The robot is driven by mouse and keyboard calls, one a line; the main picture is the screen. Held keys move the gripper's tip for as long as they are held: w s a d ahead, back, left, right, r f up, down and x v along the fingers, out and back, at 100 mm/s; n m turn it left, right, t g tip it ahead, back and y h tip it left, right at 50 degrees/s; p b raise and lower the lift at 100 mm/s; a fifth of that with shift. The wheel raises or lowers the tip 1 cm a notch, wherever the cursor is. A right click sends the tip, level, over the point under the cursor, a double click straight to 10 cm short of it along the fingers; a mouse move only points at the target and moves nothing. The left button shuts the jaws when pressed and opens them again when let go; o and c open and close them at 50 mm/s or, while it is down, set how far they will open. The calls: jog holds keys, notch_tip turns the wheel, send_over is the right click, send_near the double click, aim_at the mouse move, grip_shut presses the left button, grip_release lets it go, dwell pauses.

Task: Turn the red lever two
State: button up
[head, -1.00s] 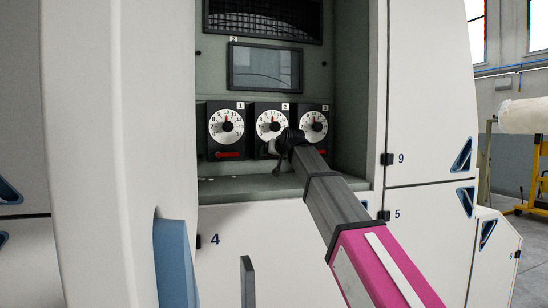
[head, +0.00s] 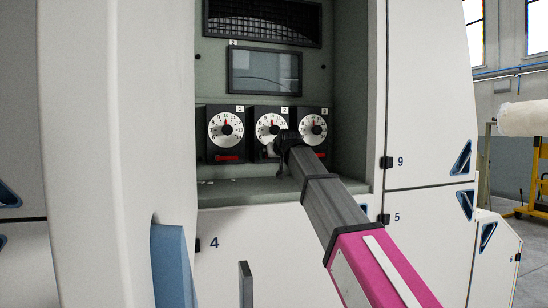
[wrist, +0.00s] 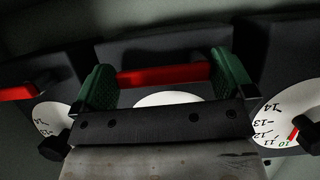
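Three black dial units stand in a row in the machine's recess in the head view, labelled 1, 2 and 3. Red lever one (head: 227,156) lies level below its dial. Dial two (head: 268,127) is partly covered by my gripper (head: 284,145), which hides its lever there. In the wrist view, red lever two (wrist: 165,75) lies between the two green fingers of my gripper (wrist: 164,80) and spans the gap between them. The fingers are wide apart. I cannot tell whether they touch the lever. Part of red lever three (wrist: 15,93) shows at the left of the wrist view.
Dial one (wrist: 290,120) is close beside my gripper in the wrist view. A dark screen (head: 264,71) is above the dials and a grey ledge (head: 245,190) below them. A pale cabinet wall (head: 110,150) stands left of the recess.

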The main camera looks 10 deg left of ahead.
jog(key=v, duration=1)
jog(key=shift+s, duration=0.4)
jog(key=shift+d+r, duration=0.1)
jog(key=shift+d, duration=0.05)
